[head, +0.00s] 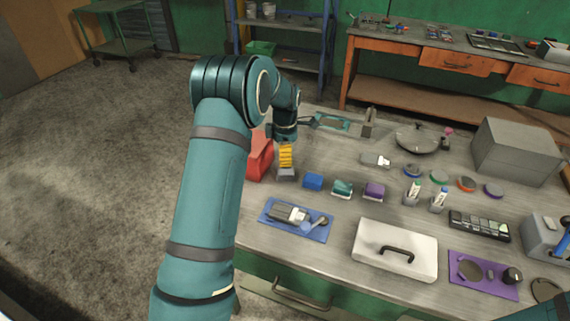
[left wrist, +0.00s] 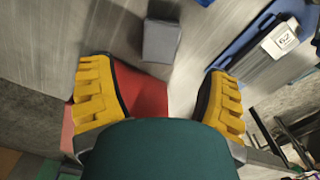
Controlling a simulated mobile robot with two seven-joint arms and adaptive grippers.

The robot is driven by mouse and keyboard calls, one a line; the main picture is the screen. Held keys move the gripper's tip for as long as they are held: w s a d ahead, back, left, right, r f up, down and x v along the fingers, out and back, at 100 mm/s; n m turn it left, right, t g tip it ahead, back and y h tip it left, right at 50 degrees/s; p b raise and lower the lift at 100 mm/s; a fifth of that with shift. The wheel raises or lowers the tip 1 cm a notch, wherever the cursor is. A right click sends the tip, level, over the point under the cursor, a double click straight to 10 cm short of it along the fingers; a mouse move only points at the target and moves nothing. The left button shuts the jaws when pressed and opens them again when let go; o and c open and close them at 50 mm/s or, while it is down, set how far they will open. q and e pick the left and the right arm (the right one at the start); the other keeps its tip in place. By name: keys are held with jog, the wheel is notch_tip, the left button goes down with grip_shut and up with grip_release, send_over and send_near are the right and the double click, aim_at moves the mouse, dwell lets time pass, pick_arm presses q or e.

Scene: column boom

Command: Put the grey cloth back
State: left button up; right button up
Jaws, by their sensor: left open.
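The grey cloth (head: 287,175) is a small folded block on the workbench, at the left end of a row of folded cloths. In the left wrist view the grey cloth (left wrist: 161,41) lies beyond the fingertips, apart from both. My left gripper (head: 286,156) is above and just behind the cloth in the head view, and its yellow fingers partly cover that area. My right gripper is out of view.
A red container (head: 261,158) stands close left of the left gripper. Blue (head: 313,182), teal (head: 343,189) and purple (head: 374,191) cloths lie to the right. A blue tray (head: 309,232) with tools and a white lidded case (head: 396,240) lie in front.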

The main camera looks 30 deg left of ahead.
aim_at(285, 170)
pick_arm(q)
notch_tip(285, 170, up, 4)
jog(key=shift+f, duration=0.1)
dwell(0.7)
